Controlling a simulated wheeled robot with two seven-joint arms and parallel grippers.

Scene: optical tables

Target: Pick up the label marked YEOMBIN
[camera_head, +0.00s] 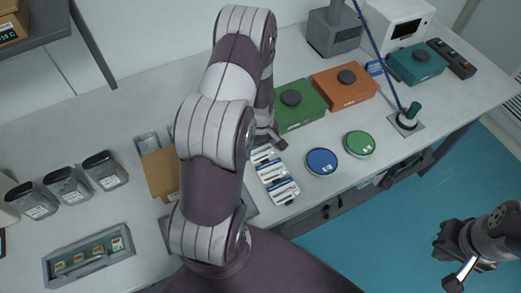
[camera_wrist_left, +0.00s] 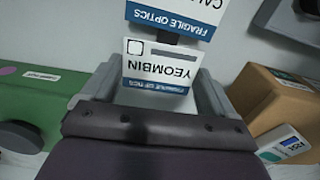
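The white label marked YEOMBIN (camera_wrist_left: 160,68), with a blue FRAGILE OPTICS strip, shows in the left wrist view. My left gripper (camera_wrist_left: 160,88) is open, its grey fingers on either side of the label; contact cannot be told. A second label with a FRAGILE OPTICS strip (camera_wrist_left: 170,20) lies beyond it. In the head view several white-and-blue labels (camera_head: 283,191) lie in a row. My left gripper (camera_head: 270,140) is at the row's far end, partly hidden by my arm. My right gripper (camera_head: 455,258) is off the table at lower right; its opening is unclear.
Beside the labels are a green box (camera_head: 300,112), a brown carton (camera_head: 160,172), a blue disc (camera_head: 322,161) and a green disc (camera_head: 360,143). Dark jars (camera_head: 67,187) and a grey tray (camera_head: 90,258) stand at left. An orange box (camera_head: 345,90) is behind.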

